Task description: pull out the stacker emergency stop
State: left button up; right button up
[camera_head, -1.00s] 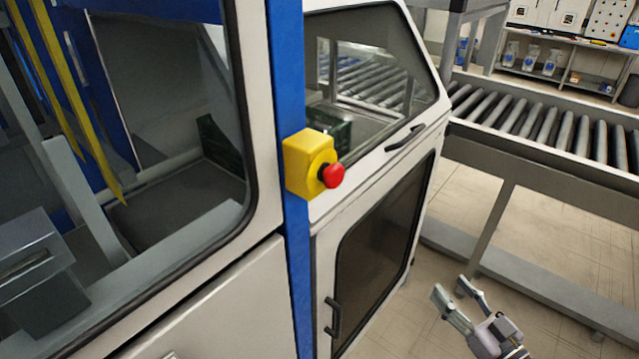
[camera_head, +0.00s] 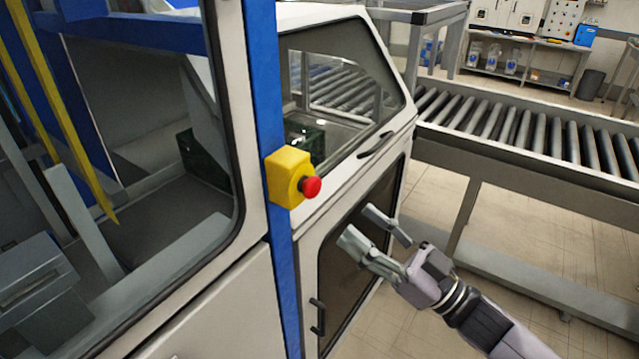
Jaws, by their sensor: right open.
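The stacker emergency stop (camera_head: 311,186) is a red mushroom button on a yellow box (camera_head: 286,177). The box is fixed to the blue post (camera_head: 262,110) of the stacker, near the middle of the view. The button faces right and toward me, and nothing touches it. My right gripper (camera_head: 357,222) is open and empty, below and to the right of the button, in front of the dark lower door panel. Its fingers point up and to the left. My left gripper is not in view.
The stacker's white-framed window (camera_head: 249,120) fills the left. A lower door with a black handle (camera_head: 318,317) and an upper hatch with a handle (camera_head: 376,145) lie right of the post. A roller conveyor (camera_head: 530,132) runs at the right.

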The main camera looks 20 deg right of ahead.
aim_at(317, 190)
jog(key=p+x, duration=0.3)
jog(key=x, duration=0.5)
jog(key=shift+w+a+r, duration=0.15)
jog(key=shift+w, duration=0.05)
jog(key=shift+w+a+r, duration=0.1)
jog(key=shift+w+a, duration=0.3)
jog(key=shift+w, duration=0.1)
jog(key=shift+c, duration=0.2)
grip_shut()
